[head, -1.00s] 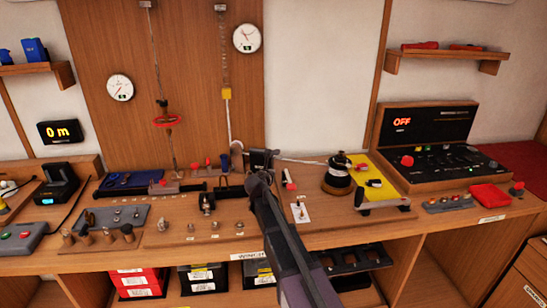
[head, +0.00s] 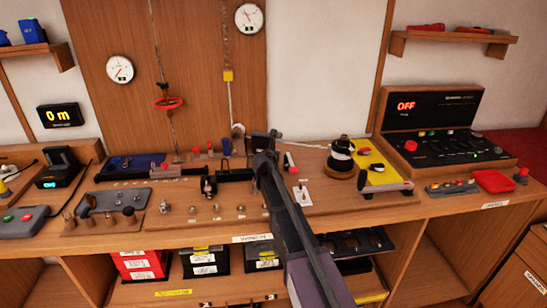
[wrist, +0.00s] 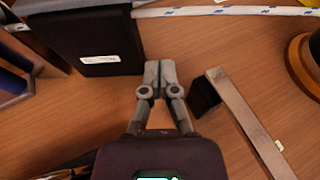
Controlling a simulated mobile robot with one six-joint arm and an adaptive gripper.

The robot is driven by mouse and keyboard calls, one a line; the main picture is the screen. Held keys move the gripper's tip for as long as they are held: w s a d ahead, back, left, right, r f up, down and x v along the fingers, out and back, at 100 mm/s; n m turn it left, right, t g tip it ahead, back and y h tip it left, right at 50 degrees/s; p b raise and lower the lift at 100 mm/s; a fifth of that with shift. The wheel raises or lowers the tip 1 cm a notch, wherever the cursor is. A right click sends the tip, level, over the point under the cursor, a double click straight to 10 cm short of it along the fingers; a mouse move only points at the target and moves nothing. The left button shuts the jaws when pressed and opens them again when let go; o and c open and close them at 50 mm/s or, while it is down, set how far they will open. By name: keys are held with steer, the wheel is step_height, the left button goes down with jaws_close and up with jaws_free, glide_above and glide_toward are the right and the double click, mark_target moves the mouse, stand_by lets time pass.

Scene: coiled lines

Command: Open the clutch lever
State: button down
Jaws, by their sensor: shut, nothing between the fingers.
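My gripper (wrist: 159,75) is shut and empty, its fingertips together just above the wooden bench top. It also shows in the head view (head: 264,160), at the middle of the bench. In the wrist view a dark block (wrist: 85,35) with a white label that seems to read CLUTCH stands just left of the fingertips. A flat grey bar (wrist: 248,122) lies slanted right of the gripper, apart from it, with a small black block (wrist: 204,97) beside it. I cannot tell for sure which part is the clutch lever. My arm hides part of this area in the head view.
A white rope (wrist: 225,12) runs across behind the fingertips to a dark and white drum (head: 341,157) on the right. A small white switch plate (head: 302,196) sits right of my arm. A control console (head: 440,135) reading OFF stands further right.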

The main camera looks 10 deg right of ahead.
mark_target(267, 134)
steer(key=b+x, duration=0.1)
steer(key=x, duration=0.4)
steer(key=shift+w+d+f+b, duration=0.1)
steer(key=shift+w+f+b, duration=0.05)
steer(key=shift+w+b, duration=0.15)
steer(key=shift+s+r+p, duration=0.15)
steer(key=shift+r+p, duration=0.4)
steer(key=shift+p, duration=0.05)
steer(key=shift+r+p, duration=1.55)
